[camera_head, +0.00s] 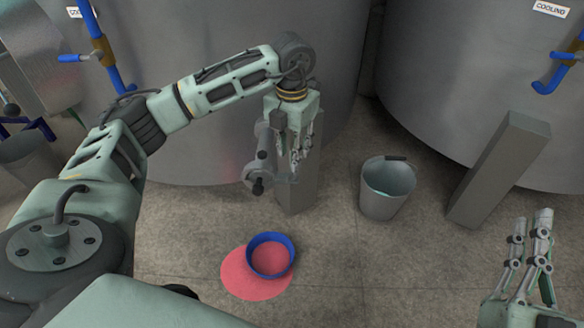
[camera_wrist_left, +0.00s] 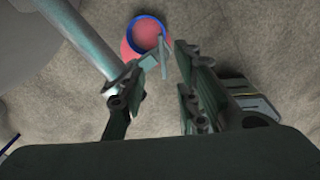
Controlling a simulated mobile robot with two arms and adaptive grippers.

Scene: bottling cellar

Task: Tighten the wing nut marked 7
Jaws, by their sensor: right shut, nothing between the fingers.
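The wing nut marked 7 cannot be made out for certain, and no number is legible. A grey pipe fitting with a dark end (camera_head: 258,186) projects at the front of the middle tank. My left gripper (camera_head: 289,168) points down just right of this fitting, in front of a grey post. A pale pipe (camera_wrist_left: 85,38) runs down from the upper left towards the left finger; contact cannot be told. My right gripper (camera_head: 530,225) is shut and empty at the lower right.
A blue-rimmed basin (camera_head: 270,236) stands on a red puddle (camera_head: 238,275) on the tiled floor. A grey bucket (camera_head: 386,190) stands right of the post (camera_head: 300,190). A slanted grey beam (camera_head: 498,170) leans by the right tank (camera_head: 470,70). Floor between is clear.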

